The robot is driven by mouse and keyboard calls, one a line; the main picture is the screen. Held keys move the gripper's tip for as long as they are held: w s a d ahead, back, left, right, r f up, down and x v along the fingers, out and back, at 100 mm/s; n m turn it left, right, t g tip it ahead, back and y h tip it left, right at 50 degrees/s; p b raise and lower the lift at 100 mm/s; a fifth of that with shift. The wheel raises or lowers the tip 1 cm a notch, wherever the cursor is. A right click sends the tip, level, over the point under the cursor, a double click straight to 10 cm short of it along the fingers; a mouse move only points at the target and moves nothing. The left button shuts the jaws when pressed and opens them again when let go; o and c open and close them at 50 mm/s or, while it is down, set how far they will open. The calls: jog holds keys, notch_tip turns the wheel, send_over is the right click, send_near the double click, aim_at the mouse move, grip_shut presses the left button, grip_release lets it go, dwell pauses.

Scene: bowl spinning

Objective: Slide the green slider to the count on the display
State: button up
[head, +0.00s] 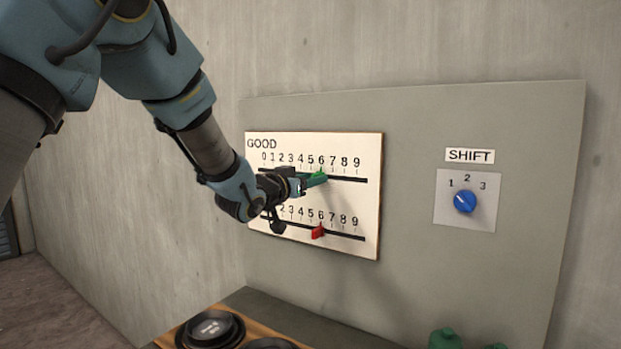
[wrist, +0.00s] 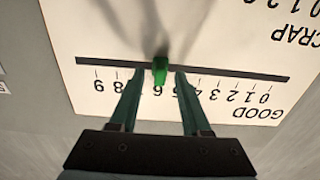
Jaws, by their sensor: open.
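The green slider (head: 321,172) sits at about 6 on the upper slot of the white board (head: 362,211), whose scale runs 0 to 9 under the word GOOD. In the upside-down wrist view the green slider (wrist: 160,70) also lines up with the 6. My gripper (head: 313,181) is at the board by this slider. In the wrist view my gripper (wrist: 159,76) is open, with one green finger on each side of the slider and a gap to both. No display with a count shows in either view.
A blue knob (head: 465,201) under a SHIFT label (head: 469,156) is to the right on the grey panel. Dark round dishes (head: 210,328) and green objects (head: 444,339) lie below.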

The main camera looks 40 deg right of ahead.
grip_shut()
dwell(1.4)
